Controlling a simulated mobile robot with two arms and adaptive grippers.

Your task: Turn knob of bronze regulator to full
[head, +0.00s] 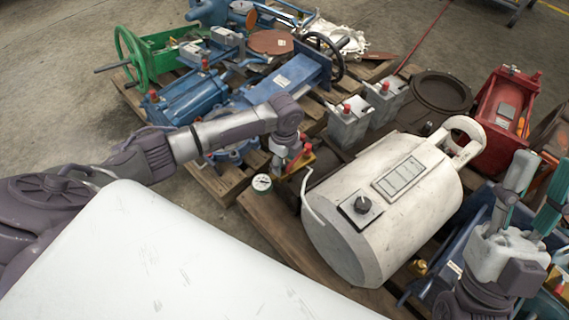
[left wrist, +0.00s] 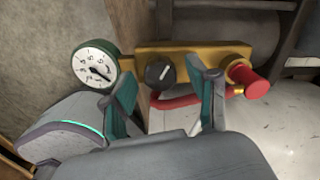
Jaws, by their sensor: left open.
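The bronze regulator (left wrist: 215,52) is a brass-coloured bar with a round green-rimmed gauge (left wrist: 95,64) at its left and a red fitting at its right in the left wrist view. Its black knob (left wrist: 160,74) has a white pointer mark, tilted slightly right of upright. My left gripper (left wrist: 165,80) is open, its teal-padded fingers on either side of the knob; contact cannot be told. In the head view the left gripper (head: 286,150) hides much of the regulator, whose gauge (head: 262,183) shows. My right gripper (head: 540,190) is open and empty at the right.
A large white cylinder (head: 385,215) with a black dial lies right of the regulator. Grey boxes with red caps (head: 350,118) stand behind it. A blue machine (head: 285,80), a green wheel (head: 133,55) and a red housing (head: 503,110) crowd the pallets. Bare floor lies at left.

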